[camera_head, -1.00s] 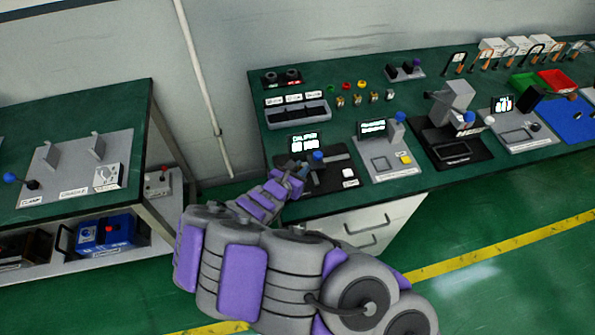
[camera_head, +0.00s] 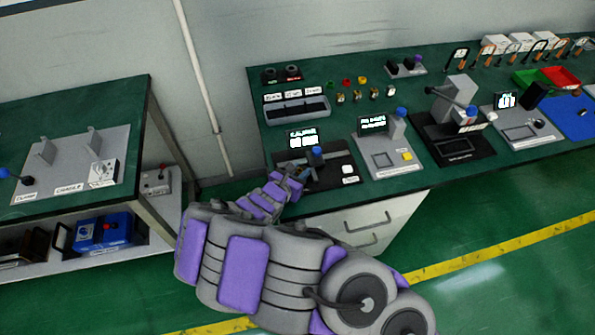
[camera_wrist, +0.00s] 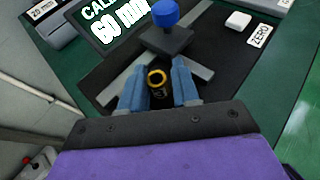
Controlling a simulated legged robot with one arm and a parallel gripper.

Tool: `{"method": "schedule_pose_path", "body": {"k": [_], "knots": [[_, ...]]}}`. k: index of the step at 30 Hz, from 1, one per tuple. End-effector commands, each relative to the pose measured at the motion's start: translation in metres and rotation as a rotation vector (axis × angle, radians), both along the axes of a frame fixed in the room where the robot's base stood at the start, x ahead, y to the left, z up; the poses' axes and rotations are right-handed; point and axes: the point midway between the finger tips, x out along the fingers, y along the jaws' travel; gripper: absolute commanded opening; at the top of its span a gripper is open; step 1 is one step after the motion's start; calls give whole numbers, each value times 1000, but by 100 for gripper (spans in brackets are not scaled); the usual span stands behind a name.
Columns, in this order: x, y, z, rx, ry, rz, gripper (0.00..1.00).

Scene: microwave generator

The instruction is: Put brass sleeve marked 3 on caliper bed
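A brass-rimmed sleeve (camera_wrist: 157,77) with a dark body sits between the two blue fingers of my gripper (camera_wrist: 158,86) in the wrist view. The fingers flank it closely and appear shut on it. Any number on it is not legible. My gripper also shows in the head view (camera_head: 299,174), at the near left of the caliper station. The caliper bed (camera_wrist: 225,60) is a dark base with a grey bar and a blue-knobbed slider (camera_wrist: 166,32), just beyond the sleeve. I cannot tell whether the sleeve touches the bed.
The caliper display (camera_wrist: 112,25) reads 60 mm. Behind the station are a labelled grey bin (camera_head: 297,110) and several small brass parts (camera_head: 357,95). Another station (camera_head: 388,150) stands to the right.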

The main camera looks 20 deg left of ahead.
Motion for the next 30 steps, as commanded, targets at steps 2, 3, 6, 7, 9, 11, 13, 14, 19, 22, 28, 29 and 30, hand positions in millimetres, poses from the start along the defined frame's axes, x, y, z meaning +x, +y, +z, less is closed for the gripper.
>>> {"method": "schedule_pose_path", "body": {"k": [2, 3, 6, 7, 9, 11, 13, 14, 19, 22, 28, 29, 30], "knots": [[0, 0, 0, 0, 0, 0, 31], [0, 0, 0, 0, 0, 0, 31], [-1, 1, 2, 0, -1, 0, 31], [-2, 2, 2, -1, -1, 0, 31], [-7, 4, 4, -2, -1, 3, 31], [-13, 5, 7, -3, 0, 2, 31], [-23, 8, 12, -2, -1, 3, 31], [-27, 9, 14, -2, -2, 4, 31], [-53, 15, 25, 1, -1, 5, 31], [-67, 18, 31, 0, -1, 5, 31], [-92, 22, 41, 1, -1, 2, 31], [-95, 23, 42, 1, -1, 2, 31], [-98, 23, 43, 0, -1, 1, 31]]}}
